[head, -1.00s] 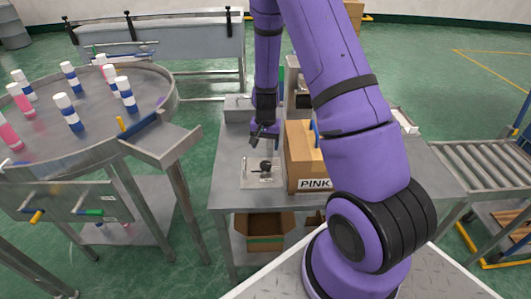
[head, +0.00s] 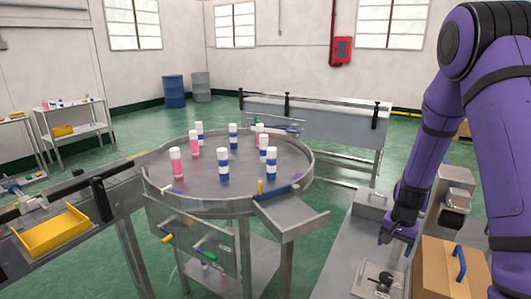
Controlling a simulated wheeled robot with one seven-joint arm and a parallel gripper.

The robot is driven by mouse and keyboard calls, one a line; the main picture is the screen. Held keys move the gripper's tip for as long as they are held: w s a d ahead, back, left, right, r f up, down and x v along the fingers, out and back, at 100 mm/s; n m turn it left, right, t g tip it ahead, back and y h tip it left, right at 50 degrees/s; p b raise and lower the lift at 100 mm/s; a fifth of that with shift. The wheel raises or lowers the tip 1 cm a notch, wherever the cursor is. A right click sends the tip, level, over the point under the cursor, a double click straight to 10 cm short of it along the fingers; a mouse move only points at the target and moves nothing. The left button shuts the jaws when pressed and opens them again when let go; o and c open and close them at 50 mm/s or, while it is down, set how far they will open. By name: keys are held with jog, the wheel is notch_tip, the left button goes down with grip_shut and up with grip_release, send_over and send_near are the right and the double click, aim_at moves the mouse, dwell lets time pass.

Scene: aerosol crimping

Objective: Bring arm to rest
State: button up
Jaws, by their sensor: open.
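My purple arm comes down along the right side of the head view. My gripper (head: 398,236) points downward above the grey workbench, empty and open. It is apart from the small black fixture (head: 383,281) on its plate below. A cardboard box (head: 440,270) with a blue handle stands on the bench to the right of my gripper, partly cut off by the frame and by my arm. A grey machine (head: 455,200) stands behind the box, partly hidden by my arm.
A round metal table (head: 200,200) holds several pink and blue cans with white caps. A conveyor (head: 320,115) runs behind it. A yellow tray (head: 52,233) lies on the line at left. Blue and grey drums (head: 174,92) stand by the far wall, with open green floor before them.

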jog(key=s+a+r+n+t, duration=0.1)
jog(key=s+a+r, duration=0.15)
jog(key=r, duration=0.55)
jog(key=s+a+r+n+t, duration=0.1)
jog(key=s+a+r+n, duration=0.15)
jog(key=r, duration=0.55)
jog(key=s+a+r+n+t, duration=0.1)
jog(key=s+a+r, duration=0.15)
jog(key=r, duration=0.45)
jog(key=s+a+r+n+t, duration=0.1)
jog(key=s+a+r+n, duration=0.1)
jog(key=s+r, duration=0.4)
jog(key=s+a+r+n+t, duration=0.1)
jog(key=s+r, duration=0.5)
jog(key=s, duration=0.7)
jog(key=shift+s+a+n, duration=0.15)
jog(key=shift+a+n, duration=0.5)
jog(key=shift+a, duration=0.55)
